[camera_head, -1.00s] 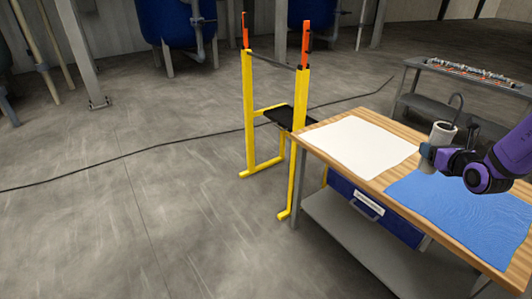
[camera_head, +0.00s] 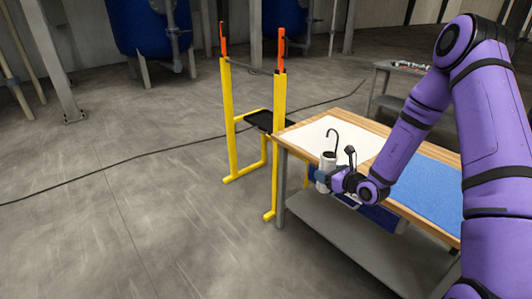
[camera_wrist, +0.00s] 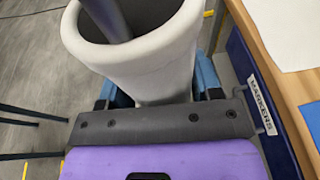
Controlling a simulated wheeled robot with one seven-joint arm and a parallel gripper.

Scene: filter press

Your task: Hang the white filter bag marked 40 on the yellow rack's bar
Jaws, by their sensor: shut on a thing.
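The white filter bag (camera_head: 327,160) is in my gripper (camera_head: 326,175), upright beside the near edge of the table. A dark hook (camera_head: 333,138) rises from its open top. In the wrist view the bag (camera_wrist: 150,62) fills the space between the blue fingers of my gripper (camera_wrist: 160,90), and a grey rod stands in its mouth. No mark 40 shows on the visible sides. The yellow rack (camera_head: 228,120) stands left of and behind the bag, apart from it. Its thin dark bar (camera_head: 252,68) spans the two uprights near the top and looks empty.
The wooden table (camera_head: 440,232) carries a white sheet (camera_head: 365,143) and a blue cloth (camera_head: 432,185). A blue drawer labelled MARKERS (camera_wrist: 262,105) is close to the bag. Orange posts (camera_head: 281,50) top the rack. A black cable crosses the open floor at left.

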